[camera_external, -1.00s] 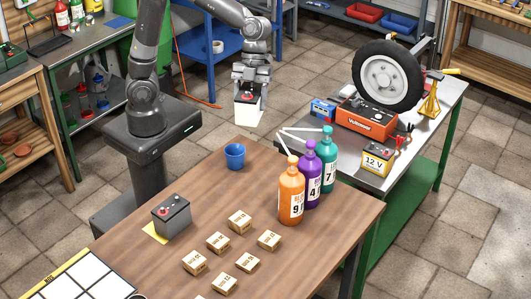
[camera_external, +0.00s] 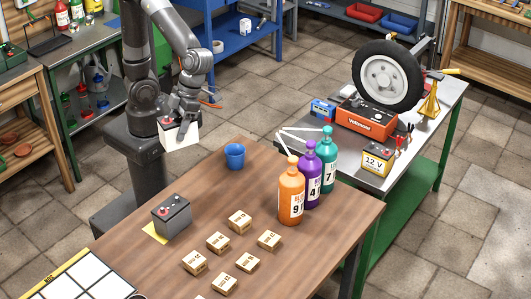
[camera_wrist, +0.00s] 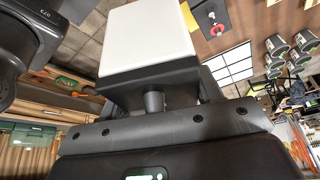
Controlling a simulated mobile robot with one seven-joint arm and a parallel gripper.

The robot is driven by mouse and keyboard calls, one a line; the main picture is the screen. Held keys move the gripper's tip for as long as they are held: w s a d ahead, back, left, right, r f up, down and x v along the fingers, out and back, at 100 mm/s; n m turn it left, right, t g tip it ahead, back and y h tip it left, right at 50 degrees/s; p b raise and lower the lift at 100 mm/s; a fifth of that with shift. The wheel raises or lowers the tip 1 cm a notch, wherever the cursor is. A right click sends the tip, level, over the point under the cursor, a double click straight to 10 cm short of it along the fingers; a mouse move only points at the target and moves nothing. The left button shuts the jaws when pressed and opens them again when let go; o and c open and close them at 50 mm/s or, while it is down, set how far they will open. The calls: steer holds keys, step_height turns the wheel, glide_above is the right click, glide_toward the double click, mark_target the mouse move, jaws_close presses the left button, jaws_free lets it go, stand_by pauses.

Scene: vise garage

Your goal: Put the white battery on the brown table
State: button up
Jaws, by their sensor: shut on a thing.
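The white battery (camera_external: 179,135) has a dark top with a red terminal. My gripper (camera_external: 186,112) is shut on it and holds it in the air, behind the far left edge of the brown table (camera_external: 290,240). In the wrist view the white battery (camera_wrist: 146,38) fills the upper middle, with its white side facing the camera; the fingers are hidden there.
A metal bench (camera_external: 400,160) with a tyre and yellow battery (camera_external: 376,159) is at right.

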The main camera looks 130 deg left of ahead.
step_height(320, 180, down, 10)
steer(key=r, duration=0.1)
steer(key=shift+w+a+f, duration=1.25)
steer(key=shift+a+f, duration=0.25)
steer(key=shift+f, duration=0.45)
steer(key=shift+w+a+f, duration=1.2)
steer(key=shift+a+f, duration=0.3)
steer(key=shift+f, duration=0.45)
steer(key=shift+w+a+f, duration=1.25)
steer(key=shift+a+f, duration=0.25)
steer(key=shift+f, duration=0.45)
steer(key=shift+f, duration=0.1)
steer(key=o, duration=1.8)
steer(key=shift+c, duration=0.2)
